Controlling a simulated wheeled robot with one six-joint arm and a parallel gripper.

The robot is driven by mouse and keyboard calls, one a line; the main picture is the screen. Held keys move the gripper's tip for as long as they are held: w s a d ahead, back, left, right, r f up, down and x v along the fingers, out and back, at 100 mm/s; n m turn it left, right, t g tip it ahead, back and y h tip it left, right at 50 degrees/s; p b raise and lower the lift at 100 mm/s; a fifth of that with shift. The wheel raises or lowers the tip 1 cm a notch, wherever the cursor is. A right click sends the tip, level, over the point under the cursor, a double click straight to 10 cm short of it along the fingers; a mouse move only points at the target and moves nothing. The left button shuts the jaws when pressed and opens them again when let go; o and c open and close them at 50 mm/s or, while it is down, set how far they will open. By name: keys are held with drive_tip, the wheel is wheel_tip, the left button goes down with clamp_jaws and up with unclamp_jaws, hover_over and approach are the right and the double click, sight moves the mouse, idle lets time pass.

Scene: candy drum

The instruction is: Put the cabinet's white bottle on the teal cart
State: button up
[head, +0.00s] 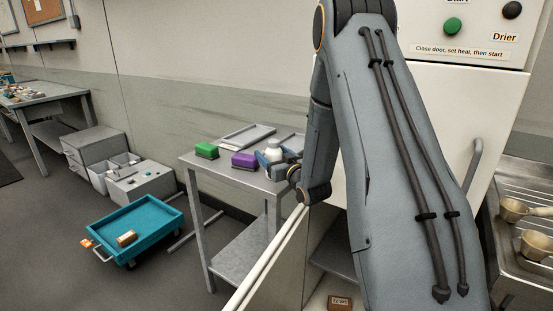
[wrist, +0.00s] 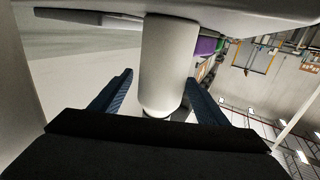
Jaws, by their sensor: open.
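The white bottle (head: 274,148) stands upright on a grey metal side table (head: 225,178), not inside a cabinet. My gripper (head: 272,160) is at the bottle, with its blue jaws open. In the wrist view, which is upside down, the bottle (wrist: 167,65) stands between the two dark blue fingers (wrist: 160,80). A gap shows on the left side; contact on the right side is hard to tell. The teal cart (head: 170,204) is on the floor to the left of the table. A small brown box (head: 127,238) lies in it.
A green block (head: 206,150), a purple block (head: 245,160) and a grey tray (head: 248,136) share the tabletop. My arm hides part of the white drier (head: 490,95). Grey boxes (head: 145,183) stand behind the cart. Open floor lies around the cart's front and left.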

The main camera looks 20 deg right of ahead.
sight(269, 141)
drive_tip(key=shift+w+a+p, duration=0.15)
drive_tip(key=shift+w+p, duration=0.15)
drive_tip(key=shift+w, duration=1.25)
drive_tip(key=c, duration=1.5)
drive_tip(key=shift+r, duration=0.25)
drive_tip(key=shift+r+b, duration=0.4)
drive_tip(key=shift+r, duration=1.1)
drive_tip(key=s+b, duration=0.1)
drive_tip(key=s, duration=0.5)
drive_tip(key=s+d+b, duration=0.1)
drive_tip(key=s, duration=0.5)
drive_tip(key=s+b, duration=0.1)
drive_tip(key=s, duration=0.5)
drive_tip(key=shift+d+b, duration=0.15)
drive_tip(key=shift+b, duration=0.15)
